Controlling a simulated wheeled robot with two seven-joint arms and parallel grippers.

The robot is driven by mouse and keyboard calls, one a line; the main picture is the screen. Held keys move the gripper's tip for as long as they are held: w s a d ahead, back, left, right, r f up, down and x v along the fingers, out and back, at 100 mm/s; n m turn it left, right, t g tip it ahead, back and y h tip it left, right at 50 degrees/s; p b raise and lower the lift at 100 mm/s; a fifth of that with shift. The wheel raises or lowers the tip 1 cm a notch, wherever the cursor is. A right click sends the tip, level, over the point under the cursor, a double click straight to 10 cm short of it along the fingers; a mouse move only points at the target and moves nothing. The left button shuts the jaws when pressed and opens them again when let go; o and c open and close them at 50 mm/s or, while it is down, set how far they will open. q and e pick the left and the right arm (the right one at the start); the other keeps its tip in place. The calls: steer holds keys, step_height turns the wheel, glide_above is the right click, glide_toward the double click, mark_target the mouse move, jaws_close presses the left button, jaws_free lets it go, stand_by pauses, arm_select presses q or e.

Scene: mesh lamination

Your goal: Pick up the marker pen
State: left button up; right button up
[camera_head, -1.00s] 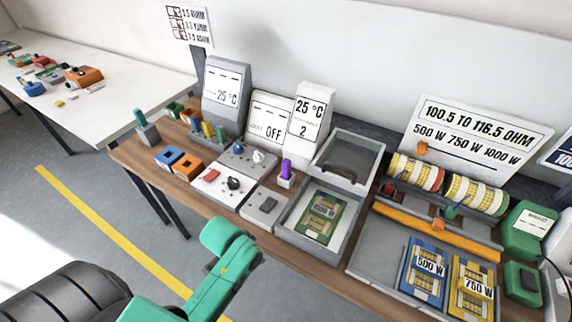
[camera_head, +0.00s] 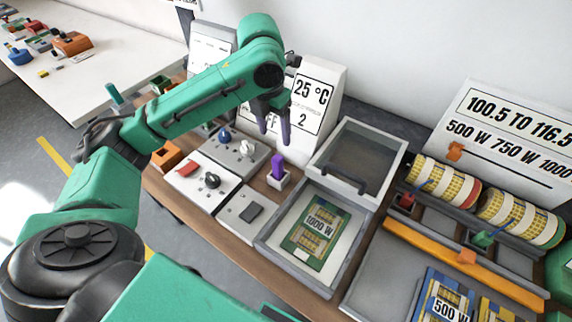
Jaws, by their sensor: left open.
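The purple marker pen (camera_head: 278,166) stands upright in a small white holder (camera_head: 279,182) on the wooden bench, left of the grey lidded frame. My left gripper (camera_head: 274,137) points down from above. Its two dark fingers are apart with nothing between them. In the picture the fingertips lie just above the pen's top; I cannot tell the exact gap in depth. My right gripper is out of view.
The grey frame (camera_head: 258,238) with a raised lid holds a green 1000 W card (camera_head: 317,232). Grey control boxes with knobs (camera_head: 211,181) stand left of the pen. White display panels (camera_head: 319,98) rise behind my gripper. Yellow-banded rolls (camera_head: 448,180) lie at right.

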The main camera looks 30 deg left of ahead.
mark_target(277, 158)
arm_select(q)
steer(key=f, duration=0.4)
steer(key=s+f+p, duration=0.1)
steer(key=f, duration=0.2)
steer(key=shift+d, duration=0.2)
steer(key=f, duration=0.1)
steer(key=w+f+p, duration=0.1)
steer(key=f, duration=0.3)
steer(key=shift+w+f+p, duration=0.2)
steer(key=shift+w+p, duration=0.05)
steer(key=shift+p, duration=0.1)
steer(key=shift+f, duration=0.35)
jaws_close()
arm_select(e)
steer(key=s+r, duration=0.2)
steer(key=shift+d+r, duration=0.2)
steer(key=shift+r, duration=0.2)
